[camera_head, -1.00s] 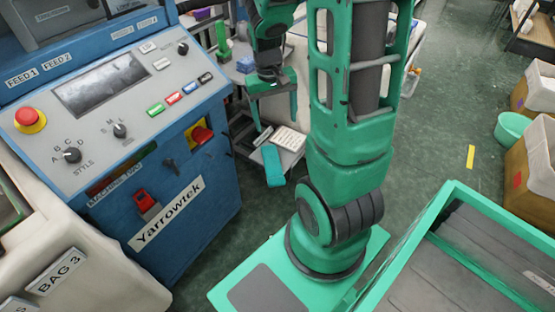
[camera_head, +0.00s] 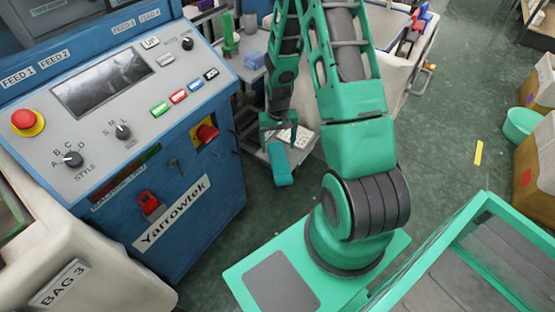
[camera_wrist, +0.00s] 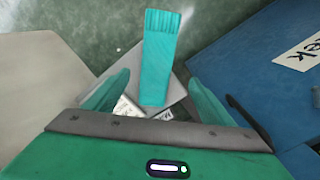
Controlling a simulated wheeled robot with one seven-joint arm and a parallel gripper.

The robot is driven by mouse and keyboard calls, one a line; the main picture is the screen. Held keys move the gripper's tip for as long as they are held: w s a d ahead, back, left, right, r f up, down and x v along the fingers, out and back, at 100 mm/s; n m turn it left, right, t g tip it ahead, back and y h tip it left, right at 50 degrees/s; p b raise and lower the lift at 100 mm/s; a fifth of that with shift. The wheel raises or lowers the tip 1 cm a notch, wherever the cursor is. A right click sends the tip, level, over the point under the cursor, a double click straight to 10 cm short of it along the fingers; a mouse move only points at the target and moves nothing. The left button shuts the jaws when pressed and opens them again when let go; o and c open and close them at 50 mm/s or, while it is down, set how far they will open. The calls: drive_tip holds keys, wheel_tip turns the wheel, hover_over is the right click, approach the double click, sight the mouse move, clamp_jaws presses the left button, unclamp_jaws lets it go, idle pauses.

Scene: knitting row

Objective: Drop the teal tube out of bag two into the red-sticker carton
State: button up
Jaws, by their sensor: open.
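The teal tube (camera_head: 280,166) hangs out past the edge of a small grey shelf beside the blue machine. It also shows in the wrist view (camera_wrist: 160,50), with its ribbed end away from me. My gripper (camera_head: 279,138) is open and empty just above the tube's near-shelf end; the tube lies between its spread fingers (camera_wrist: 160,85) in the wrist view. I cannot tell how far below them it is. A brown carton with a red sticker (camera_head: 526,178) stands on the floor at the right edge. No bag labelled two is readable.
The blue machine (camera_head: 185,235) stands close left of my gripper. A cream bag labelled BAG 3 (camera_head: 95,265) is at lower left.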

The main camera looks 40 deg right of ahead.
hover_over(279, 161)
drive_tip(key=f, duration=0.4)
drive_tip(key=shift+a+f, duration=0.15)
drive_tip(key=shift+a, duration=0.2)
drive_tip(key=f, duration=0.3)
drive_tip(key=shift+s+d+f, duration=0.1)
drive_tip(key=shift+d+f, duration=0.25)
drive_tip(key=shift+d, duration=0.05)
drive_tip(key=shift+f, duration=0.7)
drive_tip(key=c, duration=1.2)
drive_tip(key=shift+c, duration=0.2)
drive_tip(key=shift+r, duration=0.15)
